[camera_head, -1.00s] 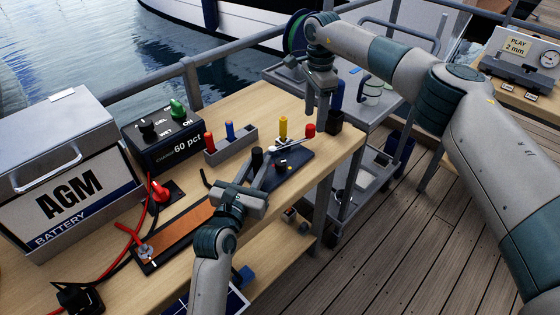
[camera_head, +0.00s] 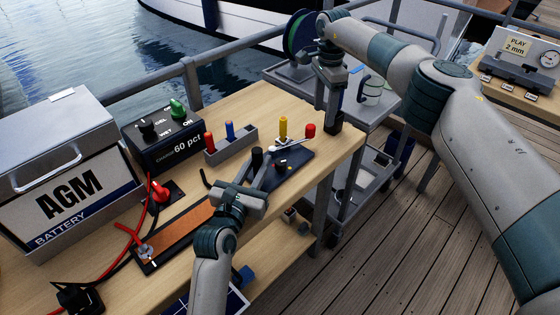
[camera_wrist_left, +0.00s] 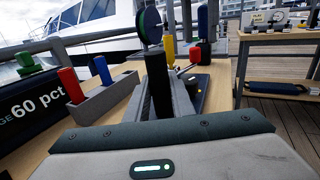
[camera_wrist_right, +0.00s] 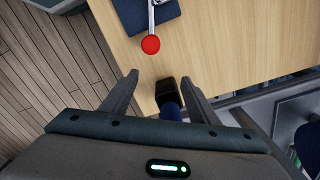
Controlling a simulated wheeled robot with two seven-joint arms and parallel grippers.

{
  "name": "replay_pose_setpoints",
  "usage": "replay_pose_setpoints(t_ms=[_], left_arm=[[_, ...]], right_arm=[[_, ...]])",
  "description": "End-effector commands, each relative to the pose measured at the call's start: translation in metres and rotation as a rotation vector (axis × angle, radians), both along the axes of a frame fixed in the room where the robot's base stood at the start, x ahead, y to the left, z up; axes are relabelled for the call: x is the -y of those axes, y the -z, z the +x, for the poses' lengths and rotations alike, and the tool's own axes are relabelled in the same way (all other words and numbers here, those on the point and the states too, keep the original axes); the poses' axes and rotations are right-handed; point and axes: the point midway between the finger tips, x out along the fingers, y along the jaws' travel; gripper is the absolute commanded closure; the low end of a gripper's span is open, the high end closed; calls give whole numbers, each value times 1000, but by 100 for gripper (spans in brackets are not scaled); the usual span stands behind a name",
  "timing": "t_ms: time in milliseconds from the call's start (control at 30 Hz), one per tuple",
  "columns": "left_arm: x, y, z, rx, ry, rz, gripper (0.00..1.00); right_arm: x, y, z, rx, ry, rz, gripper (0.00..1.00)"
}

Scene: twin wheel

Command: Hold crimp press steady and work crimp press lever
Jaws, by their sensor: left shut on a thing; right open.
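The crimp press has a dark blue base (camera_head: 297,164) near the table's right end. Its silver lever (camera_head: 291,146) ends in a red knob (camera_head: 310,131). The knob also shows in the right wrist view (camera_wrist_right: 151,44). My left gripper (camera_head: 259,172) is shut on the black upright grip (camera_wrist_left: 157,84) at the press's near-left side. My right gripper (camera_head: 334,119) is open, pointing down at the table's far right corner, beyond the knob. A blue-handled tool in a black holder (camera_wrist_right: 166,90) appears between its open fingers; I cannot tell whether they touch it.
A yellow-handled tool (camera_head: 283,127) stands just behind the lever. A grey rack (camera_head: 236,146) with red and blue handles is left of the press. A black box (camera_head: 165,148) and AGM battery (camera_head: 65,185) stand further left. A grey cart (camera_head: 370,120) stands beyond the table's right edge.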

Motion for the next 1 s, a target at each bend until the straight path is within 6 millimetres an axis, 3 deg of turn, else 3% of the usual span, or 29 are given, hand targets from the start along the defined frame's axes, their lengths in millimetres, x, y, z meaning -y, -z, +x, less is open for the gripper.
replay_pose_setpoints(t_ms=[267, 700, 1000], left_arm=[[0, 1, 0, -3, 0, 1, 100], [0, 1, 0, -3, 0, 1, 100], [0, 1, 0, -3, 0, 1, 100]], right_arm=[[0, -17, 1, 2, 0, 0, 45], [0, -89, 0, 3, 1, 0, 45], [0, -118, -1, 1, 1, 0, 45]])
